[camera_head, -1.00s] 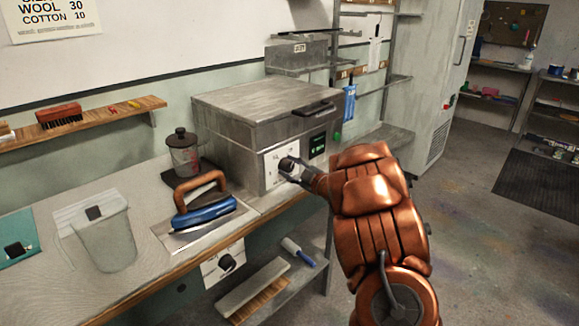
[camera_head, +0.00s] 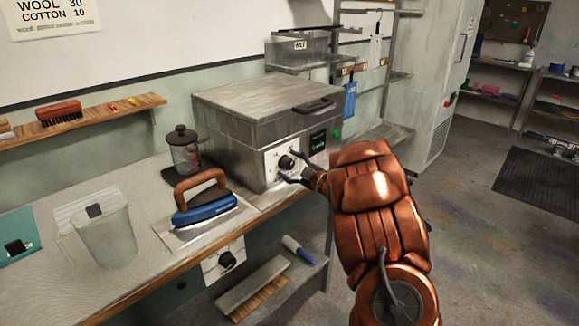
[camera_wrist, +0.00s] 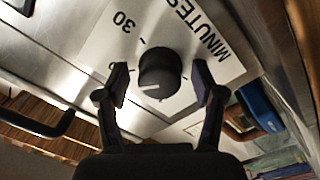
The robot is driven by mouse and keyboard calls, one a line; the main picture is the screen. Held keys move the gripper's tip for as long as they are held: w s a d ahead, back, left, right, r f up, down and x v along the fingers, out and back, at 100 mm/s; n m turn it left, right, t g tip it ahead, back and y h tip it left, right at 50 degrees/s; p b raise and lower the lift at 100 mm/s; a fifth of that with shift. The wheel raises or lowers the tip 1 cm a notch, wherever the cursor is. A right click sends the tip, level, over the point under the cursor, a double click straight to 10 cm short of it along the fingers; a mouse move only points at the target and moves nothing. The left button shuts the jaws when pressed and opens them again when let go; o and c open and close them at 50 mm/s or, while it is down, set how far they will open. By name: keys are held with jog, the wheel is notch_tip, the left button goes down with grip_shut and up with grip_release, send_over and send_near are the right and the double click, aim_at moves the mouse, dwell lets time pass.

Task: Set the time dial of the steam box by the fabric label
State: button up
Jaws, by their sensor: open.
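The steam box (camera_head: 232,142) is a grey metal box on the bench, with a white dial plate on its front. Its black time dial (camera_head: 286,162) also shows in the wrist view (camera_wrist: 160,68), beside the printed "30" and "MINUTES". A white pointer line on the dial points left in the wrist view; the mark there is partly hidden by a finger. My gripper (camera_wrist: 161,80) is open, its fingers on either side of the dial with visible gaps. A wall chart (camera_head: 52,18) reads "WOOL 30" and "COTTON 10". I cannot make out a fabric label.
A blue iron (camera_head: 205,208) with a brown handle stands on the bench left of the steam box.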

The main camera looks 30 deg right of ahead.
jog(key=v, duration=1.2)
jog(key=shift+w, duration=0.1)
notch_tip(320, 180, up, 4)
jog(key=w+d+m+g+h+p, duration=0.2)
jog(key=w+d+m+g+h, duration=0.15)
jog(key=h, duration=0.35)
jog(key=s+a+r+m+g+h, duration=0.2)
jog(key=s+r+m+g+h, duration=0.15)
jog(key=s+m, duration=0.2)
jog(key=s+a+f+m+g+y+p, duration=0.1)
jog(key=s+a+g, duration=0.5)
jog(key=s+a, duration=1)
jog(key=s+a+f+m+g+y+p, duration=0.1)
jog(key=s+a+f+g+y+p, duration=0.2)
jog(key=s+a, duration=1.3)
jog(key=s+g+y, duration=0.2)
jog(key=g, duration=0.1)
jog(key=shift+s+a+m+g+y, duration=0.2)
jog(key=shift+a+m+g+y, duration=0.1)
jog(key=shift+a+y, duration=0.1)
